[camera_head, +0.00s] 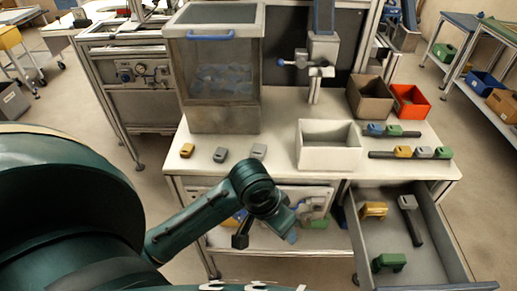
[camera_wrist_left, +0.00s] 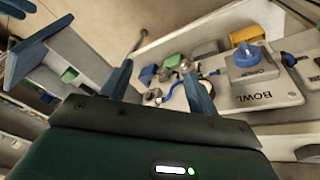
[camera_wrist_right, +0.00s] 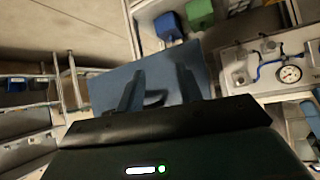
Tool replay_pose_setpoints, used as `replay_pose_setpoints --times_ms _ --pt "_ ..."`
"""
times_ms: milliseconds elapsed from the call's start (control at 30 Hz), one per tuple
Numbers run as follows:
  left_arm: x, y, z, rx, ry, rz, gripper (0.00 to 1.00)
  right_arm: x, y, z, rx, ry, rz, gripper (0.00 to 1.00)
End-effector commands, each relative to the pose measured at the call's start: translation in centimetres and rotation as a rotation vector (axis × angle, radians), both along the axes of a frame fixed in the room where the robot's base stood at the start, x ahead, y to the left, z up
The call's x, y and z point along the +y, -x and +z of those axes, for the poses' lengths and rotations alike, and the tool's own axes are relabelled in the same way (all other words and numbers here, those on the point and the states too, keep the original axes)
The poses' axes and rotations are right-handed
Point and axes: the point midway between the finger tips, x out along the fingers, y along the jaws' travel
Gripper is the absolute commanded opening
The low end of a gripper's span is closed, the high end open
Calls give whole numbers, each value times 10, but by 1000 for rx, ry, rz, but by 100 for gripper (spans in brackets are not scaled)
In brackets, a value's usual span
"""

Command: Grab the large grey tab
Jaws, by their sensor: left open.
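On the workbench's front left in the head view are a grey tab (camera_head: 220,155) and a paler grey tab (camera_head: 259,151), with a yellow tab (camera_head: 187,150) to their left. The paler one looks slightly larger, but I cannot be sure which is the large grey tab. My left gripper (camera_head: 265,238) is in front of and below the bench's front edge, apart from the tabs. In the left wrist view its fingers (camera_wrist_left: 160,88) are spread and empty. My right gripper (camera_wrist_right: 158,92) has its fingers apart before a blue panel; the head view does not show it.
A white bin (camera_head: 328,157) stands right of the tabs, and a clear-fronted hopper (camera_head: 222,65) behind them. An open drawer (camera_head: 372,232) juts out at the lower right, holding yellow, green and grey-black pieces. Brown (camera_head: 370,99) and red (camera_head: 409,101) bins stand at the back right.

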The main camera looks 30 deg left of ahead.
Motion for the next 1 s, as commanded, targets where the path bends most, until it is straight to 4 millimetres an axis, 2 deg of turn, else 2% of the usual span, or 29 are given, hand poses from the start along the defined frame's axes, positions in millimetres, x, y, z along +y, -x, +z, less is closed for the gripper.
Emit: replay_pose_setpoints --times_ms 33,167,300,500,633,767,867,1000 --pt "5 -21 9 11 -18 3 60 -1 0 0 0 1 0 36" --pt "25 -62 33 83 -59 60 60 -2 0 0 0 4 1 36" --pt "63 -100 73 159 -114 193 60 -3 0 -1 0 8 2 36" --pt "118 -131 138 237 -142 417 60 -3 1 -1 1 8 3 36" --pt "138 -138 166 265 -137 512 60 -3 2 -1 3 8 3 36" --pt "146 -139 171 280 -133 551 60 -3 2 -1 4 7 4 36" --pt "146 -138 157 284 -132 554 60 -3 3 0 4 7 4 36" --pt "146 -138 129 284 -131 552 60 -3 3 1 4 8 4 36"
